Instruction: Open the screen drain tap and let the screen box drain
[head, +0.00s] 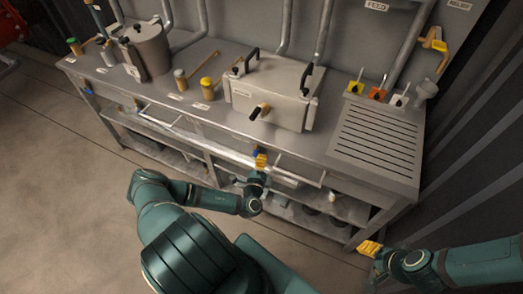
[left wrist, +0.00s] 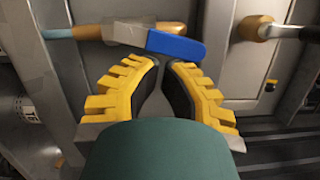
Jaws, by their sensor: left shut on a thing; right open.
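The steel screen box (head: 270,92) with black clamps stands on the bench; a brass tap with a black handle (head: 260,111) sticks out of its front. Below the bench edge, a blue-handled tap (head: 257,152) shows just above my left gripper (head: 260,163). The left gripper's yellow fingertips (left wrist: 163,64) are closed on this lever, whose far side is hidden. My right gripper (head: 370,248) is open and empty, off the bench's front right.
A steel pot (head: 146,50) stands at the bench's left. Coloured switches (head: 377,94) and a slatted drainboard (head: 376,142) are at the right. A rail and lower shelf (head: 165,138) run under the bench. The floor (head: 60,150) is clear.

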